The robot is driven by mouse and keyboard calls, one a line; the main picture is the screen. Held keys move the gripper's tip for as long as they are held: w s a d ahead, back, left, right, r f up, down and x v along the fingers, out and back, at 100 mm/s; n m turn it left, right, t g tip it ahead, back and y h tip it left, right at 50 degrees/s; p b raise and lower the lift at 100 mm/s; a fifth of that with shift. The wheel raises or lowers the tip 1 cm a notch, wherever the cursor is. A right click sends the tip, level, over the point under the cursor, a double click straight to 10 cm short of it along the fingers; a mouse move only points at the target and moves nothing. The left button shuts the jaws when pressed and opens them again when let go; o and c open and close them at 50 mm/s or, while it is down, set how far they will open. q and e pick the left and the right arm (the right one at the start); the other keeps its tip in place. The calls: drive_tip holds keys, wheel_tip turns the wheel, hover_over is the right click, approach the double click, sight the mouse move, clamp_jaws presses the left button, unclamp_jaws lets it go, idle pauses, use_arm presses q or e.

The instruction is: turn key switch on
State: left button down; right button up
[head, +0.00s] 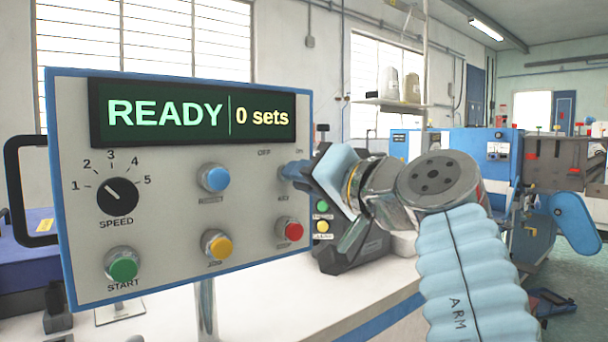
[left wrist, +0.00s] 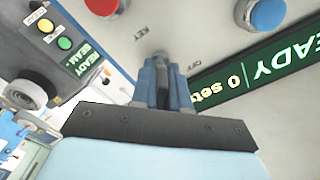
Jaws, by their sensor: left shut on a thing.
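The control panel (head: 180,270) has a key switch with OFF, ON and KEY labels at its right side. In the left wrist view the left gripper (left wrist: 163,68) is shut on the key (left wrist: 162,54), and a small grey part shows between the fingertips. The key's exact angle cannot be told. The green display (head: 195,113) reads "READY" and "0 sets". My right gripper is not in view.
The panel also has a speed knob (head: 118,195), a blue button (head: 214,178), a green start button (head: 122,264), a yellow button (head: 216,244) and a red button (head: 289,230). A dark box with buttons (head: 345,255) stands behind my gripper. Blue machines fill the right background.

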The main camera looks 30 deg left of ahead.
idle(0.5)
use_arm(q)
drive_tip(key=c, duration=1.2)
unclamp_jaws()
drive_tip(key=shift+c, duration=0.2)
drive_tip(key=v, duration=0.7)
drive_tip(key=shift+d, duration=0.25)
